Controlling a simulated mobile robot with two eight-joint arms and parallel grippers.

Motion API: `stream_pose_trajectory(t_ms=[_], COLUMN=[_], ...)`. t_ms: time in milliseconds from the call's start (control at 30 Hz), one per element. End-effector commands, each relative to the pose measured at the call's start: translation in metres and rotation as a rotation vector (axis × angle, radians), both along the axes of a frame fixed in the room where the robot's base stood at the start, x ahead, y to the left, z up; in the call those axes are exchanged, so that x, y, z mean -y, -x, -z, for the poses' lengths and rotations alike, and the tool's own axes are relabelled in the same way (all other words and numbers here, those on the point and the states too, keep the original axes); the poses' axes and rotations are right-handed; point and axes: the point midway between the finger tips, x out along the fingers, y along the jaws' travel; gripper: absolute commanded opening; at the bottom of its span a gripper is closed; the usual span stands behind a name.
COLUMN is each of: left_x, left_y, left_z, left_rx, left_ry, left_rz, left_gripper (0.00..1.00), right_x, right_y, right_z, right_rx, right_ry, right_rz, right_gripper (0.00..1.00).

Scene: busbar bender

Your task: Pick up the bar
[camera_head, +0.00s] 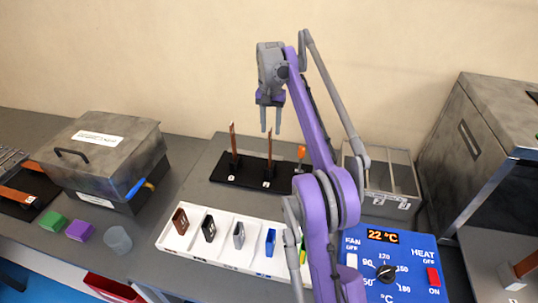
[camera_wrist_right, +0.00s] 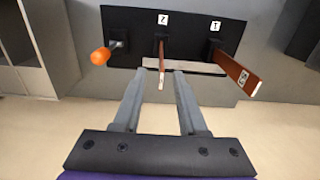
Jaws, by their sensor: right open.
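Two copper bars stand upright in a black base (camera_head: 215,172) on the bench. The bar labelled 1 (camera_head: 233,140) is on the left in the head view; the bar labelled 2 (camera_head: 269,148) is to its right. My right gripper (camera_head: 270,130) is open and empty, pointing down above the base near bar 2. In the right wrist view, bar 2 (camera_wrist_right: 161,62) lies ahead, roughly in line with the gap between the open fingers (camera_wrist_right: 156,74). Bar 1 (camera_wrist_right: 238,74) is off to the right there. My left gripper is out of view.
An orange-tipped lever (camera_head: 301,152) rises at the base's right end. A white tray (camera_head: 190,253) with several coloured pieces lies in front. A grey lidded box (camera_head: 105,140) is left; a blue heater panel (camera_head: 390,270) and metal cabinet (camera_head: 455,140) are right.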

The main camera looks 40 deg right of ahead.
Motion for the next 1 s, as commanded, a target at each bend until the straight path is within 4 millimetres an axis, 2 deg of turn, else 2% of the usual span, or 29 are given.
stream_pose_trajectory(t_ms=[33,267,567,867,1000], left_x=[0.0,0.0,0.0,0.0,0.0], left_y=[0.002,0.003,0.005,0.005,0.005], left_z=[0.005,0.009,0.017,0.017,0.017], left_rx=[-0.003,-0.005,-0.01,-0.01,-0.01], left_ry=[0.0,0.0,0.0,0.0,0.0], left_rz=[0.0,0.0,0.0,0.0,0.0], left_gripper=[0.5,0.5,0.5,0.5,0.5], right_x=[0.0,0.0,0.002,0.002,0.002], right_y=[0.0,-0.001,-0.005,-0.005,-0.005], right_z=[0.01,0.027,0.068,0.072,0.072], right_rx=[-0.001,0.0,0.001,0.001,0.001], right_ry=[0.0,0.0,-0.001,0.0,0.0], right_rz=[-0.001,-0.001,-0.002,-0.002,-0.002], right_gripper=[0.41,0.41,0.41,0.41,0.18])
